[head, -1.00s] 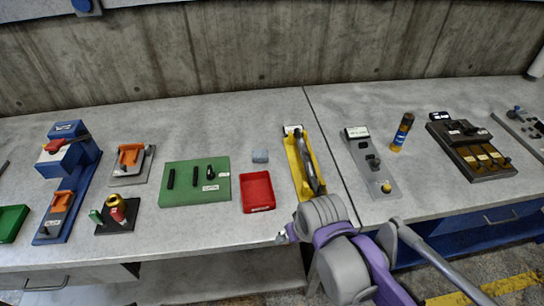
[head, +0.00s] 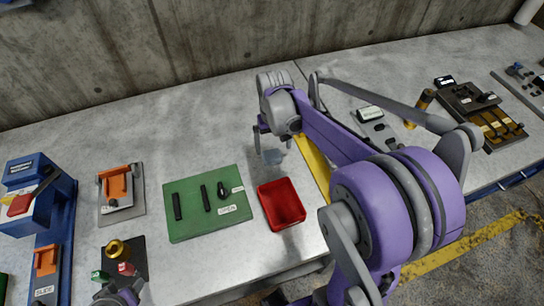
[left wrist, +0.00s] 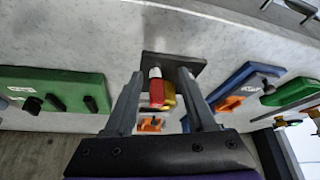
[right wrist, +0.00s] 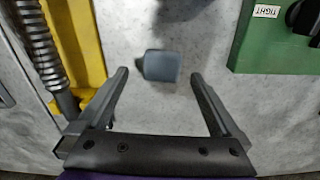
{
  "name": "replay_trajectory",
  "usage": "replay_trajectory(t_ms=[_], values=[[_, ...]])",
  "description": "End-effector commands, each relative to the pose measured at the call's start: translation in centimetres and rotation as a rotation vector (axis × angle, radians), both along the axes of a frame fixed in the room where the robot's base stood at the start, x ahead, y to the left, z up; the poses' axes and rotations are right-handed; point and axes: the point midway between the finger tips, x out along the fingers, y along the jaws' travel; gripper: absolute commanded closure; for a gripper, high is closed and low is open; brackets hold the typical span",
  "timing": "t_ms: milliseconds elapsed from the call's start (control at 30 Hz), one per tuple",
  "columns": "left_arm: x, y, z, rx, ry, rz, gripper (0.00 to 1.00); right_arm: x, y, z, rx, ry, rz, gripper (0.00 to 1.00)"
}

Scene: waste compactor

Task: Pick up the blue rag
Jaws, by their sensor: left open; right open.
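The blue rag (head: 273,157) is a small folded grey-blue block on the grey workbench, just behind the red tray. In the right wrist view the blue rag (right wrist: 161,66) lies beyond and between the two open fingers, without visible contact. My right gripper (head: 270,143) is open and empty, close above the rag; it also shows in the right wrist view (right wrist: 158,80). My left gripper (left wrist: 157,75) is open over the small black stand with red and yellow parts. Its arm shows only at the bottom edge of the head view.
The red tray (head: 282,204) stands in front of the rag. A green board (head: 208,203) with black parts lies to the left. A yellow fixture (head: 315,163) with a spring is close on the right. Bare bench lies behind the rag.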

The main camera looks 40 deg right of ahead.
Motion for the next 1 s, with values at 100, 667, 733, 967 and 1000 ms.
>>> replay_trajectory(t_ms=[100, 667, 733, 967, 1000], values=[[0.1, 0.0, 0.1, 0.000, -0.001, 0.000, 0.44, 0.2, 0.0, -1.0, 0.000, -0.001, 0.001, 0.00], [0.1, 0.0, 0.1, 0.000, -0.001, 0.000, 0.44, 0.4, 0.1, -5.2, -0.001, -0.002, 0.000, 0.00], [0.1, 0.0, 0.1, 0.000, -0.001, 0.000, 0.44, 0.4, 0.1, -5.2, -0.001, -0.002, 0.000, 0.13], [0.1, 0.0, 0.1, 0.000, -0.001, 0.000, 0.44, 0.4, 0.1, -5.1, -0.001, -0.002, 0.000, 0.54], [0.1, 0.0, 0.1, 0.000, -0.001, 0.000, 0.44, 0.4, 0.1, -5.1, -0.001, -0.002, 0.000, 0.61]])
